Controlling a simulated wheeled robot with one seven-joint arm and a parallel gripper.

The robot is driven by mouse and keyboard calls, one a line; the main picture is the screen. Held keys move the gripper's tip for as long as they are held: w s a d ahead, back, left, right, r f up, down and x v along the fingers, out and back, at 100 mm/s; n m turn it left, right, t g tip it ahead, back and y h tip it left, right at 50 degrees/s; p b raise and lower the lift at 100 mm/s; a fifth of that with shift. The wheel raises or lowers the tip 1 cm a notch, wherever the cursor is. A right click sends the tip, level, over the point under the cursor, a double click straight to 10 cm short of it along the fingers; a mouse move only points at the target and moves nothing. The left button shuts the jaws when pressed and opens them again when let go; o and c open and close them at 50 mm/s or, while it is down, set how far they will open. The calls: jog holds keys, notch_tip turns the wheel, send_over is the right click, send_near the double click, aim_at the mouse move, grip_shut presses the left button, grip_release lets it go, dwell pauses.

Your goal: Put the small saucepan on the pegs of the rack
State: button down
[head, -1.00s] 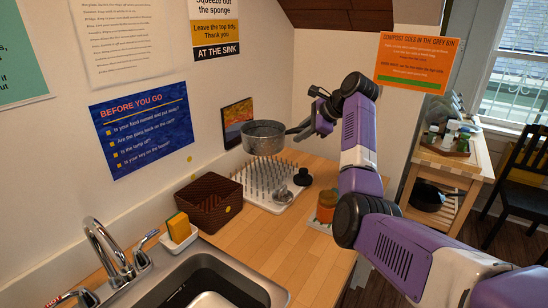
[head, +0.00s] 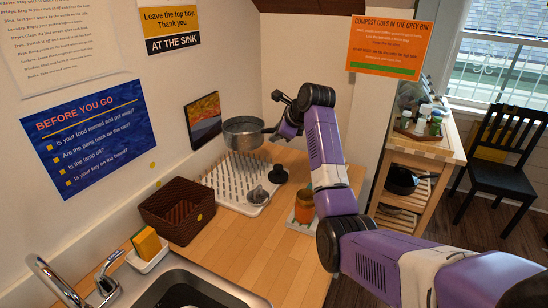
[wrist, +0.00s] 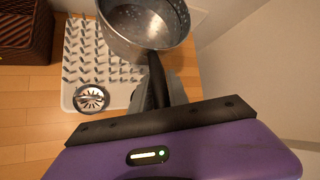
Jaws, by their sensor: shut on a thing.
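The small saucepan (head: 243,134) is grey metal with a dark handle. It hangs upright in the air above the back part of the rack. My gripper (head: 281,128) is shut on its handle, to the right of the pan. The wrist view shows the saucepan (wrist: 146,25) at the top and its handle (wrist: 157,82) running down into the jaws (wrist: 160,92). The rack (head: 238,208) is a white board with rows of upright pegs on the counter. It also shows in the wrist view (wrist: 122,98). The pan hides some back pegs.
A metal strainer (head: 258,194) lies at the rack's front right, with a dark round knob (head: 278,174) behind it. A brown basket (head: 178,209) stands left of the rack. An orange jar (head: 304,207) stands to the right. The sink (head: 205,285) is in front.

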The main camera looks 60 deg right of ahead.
notch_tip(320, 180, down, 10)
jog(key=shift+f+p, duration=0.1)
jog(key=shift+p, duration=0.55)
jog(key=c, duration=1.3)
grip_release()
jog(key=shift+f, duration=0.1)
jog(key=shift+s+a+r, duration=0.15)
jog(key=shift+s+r, duration=0.1)
jog(key=shift+r, duration=0.15)
jog(key=b+v, duration=0.1)
jog(key=v, duration=1)
